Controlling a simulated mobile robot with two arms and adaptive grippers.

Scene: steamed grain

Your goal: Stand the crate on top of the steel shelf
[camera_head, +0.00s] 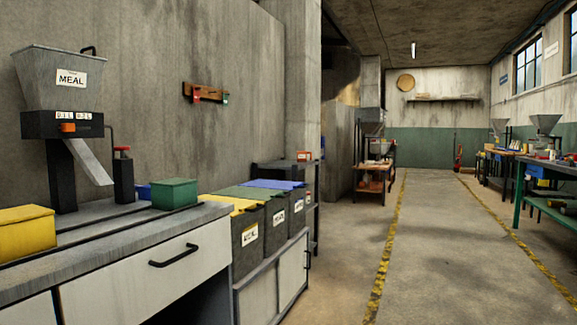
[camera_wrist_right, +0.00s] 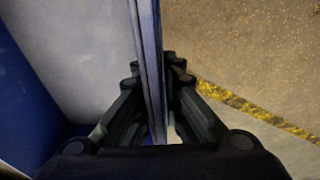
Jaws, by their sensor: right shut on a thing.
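My right gripper (camera_wrist_right: 156,76) is shut on a thin upright blue-grey wall (camera_wrist_right: 149,35) in the right wrist view. The wall looks like one side of the blue crate (camera_wrist_right: 30,95), whose pale inside and blue far side fill the left of that view; most of it is out of frame. The floor shows on the other side of the wall. In the head view, a dark metal shelf (camera_head: 317,211) stands behind the bins, with a small red box on top; it may be the steel shelf. Neither gripper nor the crate shows in the head view.
A counter (camera_head: 120,240) with a meal hopper (camera_head: 60,75), a yellow box (camera_head: 26,232) and a green box (camera_head: 174,193) stands at left. Lidded bins (camera_head: 247,240) stand beyond it. The aisle between yellow floor lines (camera_head: 385,250) is clear.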

